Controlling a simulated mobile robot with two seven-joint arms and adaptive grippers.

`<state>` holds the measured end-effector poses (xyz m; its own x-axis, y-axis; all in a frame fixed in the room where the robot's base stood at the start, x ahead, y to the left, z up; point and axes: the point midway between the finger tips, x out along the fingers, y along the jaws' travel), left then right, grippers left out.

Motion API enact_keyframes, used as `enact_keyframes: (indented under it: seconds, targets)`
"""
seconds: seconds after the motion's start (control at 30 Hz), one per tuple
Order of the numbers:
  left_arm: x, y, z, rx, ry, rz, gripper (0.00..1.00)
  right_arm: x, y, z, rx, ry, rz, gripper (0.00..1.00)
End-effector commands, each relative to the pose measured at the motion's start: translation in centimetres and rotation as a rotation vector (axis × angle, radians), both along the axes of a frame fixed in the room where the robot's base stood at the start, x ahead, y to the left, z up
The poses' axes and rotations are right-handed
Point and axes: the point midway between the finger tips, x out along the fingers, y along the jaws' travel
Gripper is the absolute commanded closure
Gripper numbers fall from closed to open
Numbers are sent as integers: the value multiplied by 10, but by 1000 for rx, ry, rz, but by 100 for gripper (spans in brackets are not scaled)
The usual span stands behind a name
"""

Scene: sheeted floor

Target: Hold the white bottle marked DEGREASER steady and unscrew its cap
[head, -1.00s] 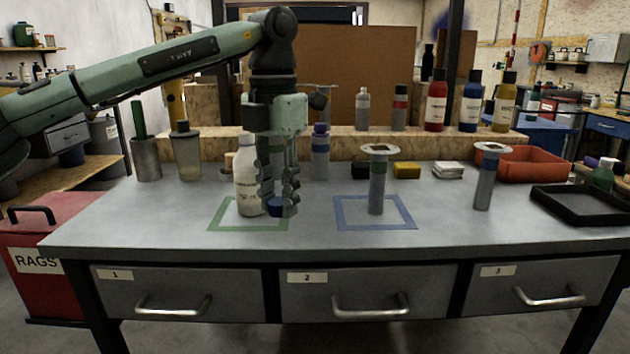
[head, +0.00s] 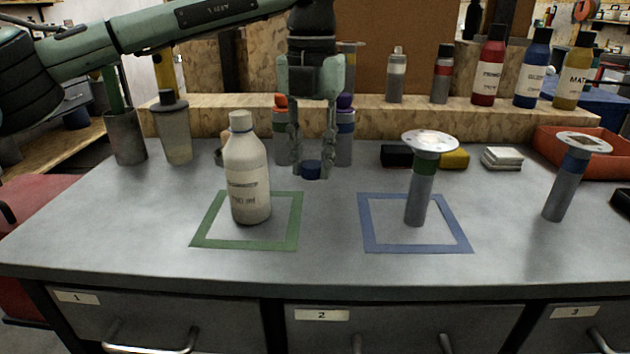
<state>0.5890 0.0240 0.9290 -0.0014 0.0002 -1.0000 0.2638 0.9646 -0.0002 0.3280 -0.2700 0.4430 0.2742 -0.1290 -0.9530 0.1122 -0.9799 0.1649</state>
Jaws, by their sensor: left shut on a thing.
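A white bottle (head: 246,180) stands upright inside the green taped square (head: 292,222) on the bench. Its label print is too blurred to read surely. I cannot tell whether this thing touches the bench. My right gripper is not in view.
A grey cylinder with a flat disc top (head: 418,195) stands in the blue taped square (head: 464,236). A similar one (head: 564,190) stands further right. Cups, bottles, small blocks (head: 455,159) and a red tray (head: 590,150) line the back. The bench front (head: 330,272) is clear.

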Motion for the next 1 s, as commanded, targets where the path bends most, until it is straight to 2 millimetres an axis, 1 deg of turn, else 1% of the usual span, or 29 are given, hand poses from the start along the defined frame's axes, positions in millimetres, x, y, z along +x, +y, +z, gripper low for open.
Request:
enact_keyframes:
  seconds: [0.17,0.4,0.8,0.83,0.97,1.0]
  targets:
    - [0,0,-14,0,0,1,100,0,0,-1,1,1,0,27]
    - [0,0,-44,0,1,0,100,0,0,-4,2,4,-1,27]
    - [0,0,-48,-1,-1,0,100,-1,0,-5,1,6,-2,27]
    - [0,0,-48,-1,-1,0,70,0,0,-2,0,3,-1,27]
    - [0,0,-47,0,-1,0,54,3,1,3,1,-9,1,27]
    - [0,0,-47,0,-1,0,52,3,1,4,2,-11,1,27]
